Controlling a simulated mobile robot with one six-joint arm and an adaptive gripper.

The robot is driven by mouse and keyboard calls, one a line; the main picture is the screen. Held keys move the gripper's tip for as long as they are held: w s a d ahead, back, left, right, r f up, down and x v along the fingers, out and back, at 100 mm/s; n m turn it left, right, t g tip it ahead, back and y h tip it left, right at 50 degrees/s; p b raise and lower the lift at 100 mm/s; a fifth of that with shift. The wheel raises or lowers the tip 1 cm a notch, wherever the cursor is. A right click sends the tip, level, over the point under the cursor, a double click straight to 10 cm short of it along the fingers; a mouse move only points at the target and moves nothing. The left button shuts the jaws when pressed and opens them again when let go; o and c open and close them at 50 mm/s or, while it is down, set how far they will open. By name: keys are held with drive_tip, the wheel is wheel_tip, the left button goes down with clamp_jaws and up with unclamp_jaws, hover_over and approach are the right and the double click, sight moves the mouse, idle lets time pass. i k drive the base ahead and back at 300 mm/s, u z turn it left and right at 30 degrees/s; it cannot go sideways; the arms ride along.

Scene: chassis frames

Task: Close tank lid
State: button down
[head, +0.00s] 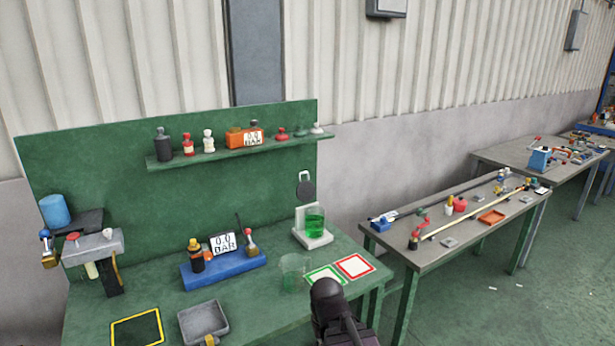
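A clear tank with green liquid (315,222) stands on a white base (314,240) at the back right of the green bench. A dark round piece with a light loop above it (306,188) is upright against the green back panel, just above the tank. It looks like a lid standing open, but I cannot tell for certain that it joins the tank. A dark rounded part of my own arm rises at the bottom centre, in front of the bench's right end and apart from the tank. My gripper's fingers do not show.
A clear beaker (292,273) with some green stands in front of the tank, beside green-framed (325,277) and red-framed (355,266) squares. A blue gauge block (224,270) and grey tray (204,322) lie left. A shelf (240,147) of bottles is above. A grey table (462,232) stands right.

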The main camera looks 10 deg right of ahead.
sight(306, 190)
drive_tip(key=k, duration=0.95)
drive_tip(key=z, duration=0.55)
drive_tip(key=i, duration=1.5)
drive_tip(key=u, duration=0.65)
drive_tip(key=i, duration=0.65)
drive_tip(key=u, duration=0.45)
